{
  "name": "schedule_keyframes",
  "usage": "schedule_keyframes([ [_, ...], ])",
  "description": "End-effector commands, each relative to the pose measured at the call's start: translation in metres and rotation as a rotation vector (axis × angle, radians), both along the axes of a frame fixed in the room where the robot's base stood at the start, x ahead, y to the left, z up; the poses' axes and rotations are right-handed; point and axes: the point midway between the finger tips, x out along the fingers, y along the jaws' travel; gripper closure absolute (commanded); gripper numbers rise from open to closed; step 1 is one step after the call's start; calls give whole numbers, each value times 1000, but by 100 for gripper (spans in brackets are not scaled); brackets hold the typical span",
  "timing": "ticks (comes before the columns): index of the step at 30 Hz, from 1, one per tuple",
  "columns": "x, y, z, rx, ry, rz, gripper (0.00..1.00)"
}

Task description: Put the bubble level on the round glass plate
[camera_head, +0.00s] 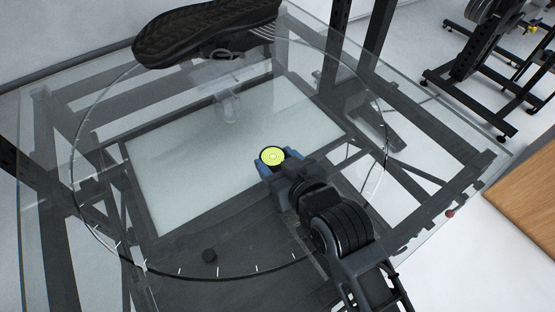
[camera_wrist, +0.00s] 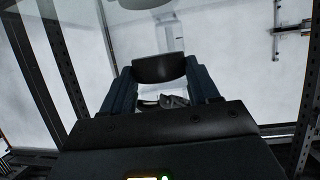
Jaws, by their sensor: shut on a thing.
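The bubble level (camera_head: 272,155) is a small round disc with a yellow-green top and a black rim. My gripper (camera_head: 277,164) is shut on it, with the blue fingers at its sides. In the wrist view my gripper (camera_wrist: 160,88) shows two dark blue fingers with the black side of the bubble level (camera_wrist: 158,68) between their tips. The round glass plate (camera_head: 185,269) is clear, with a dark edge and white tick marks along its front. The level is seen over the middle of the plate; I cannot tell whether it touches the glass.
A wooden surface (camera_head: 525,190) lies at the right. The glass around the level looks clear.

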Motion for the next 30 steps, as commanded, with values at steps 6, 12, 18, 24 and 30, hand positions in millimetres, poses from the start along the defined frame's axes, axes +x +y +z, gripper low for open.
schedule_keyframes([
  [6, 0, 0, -8, -1, 2, 0, 78],
  [12, -1, 0, -16, -3, 6, 1, 78],
  [18, -2, 0, -17, -5, 8, 1, 27],
  [24, -2, 0, -19, -6, 9, 3, 15],
  [30, -3, 0, -17, -7, 10, 3, 15],
])
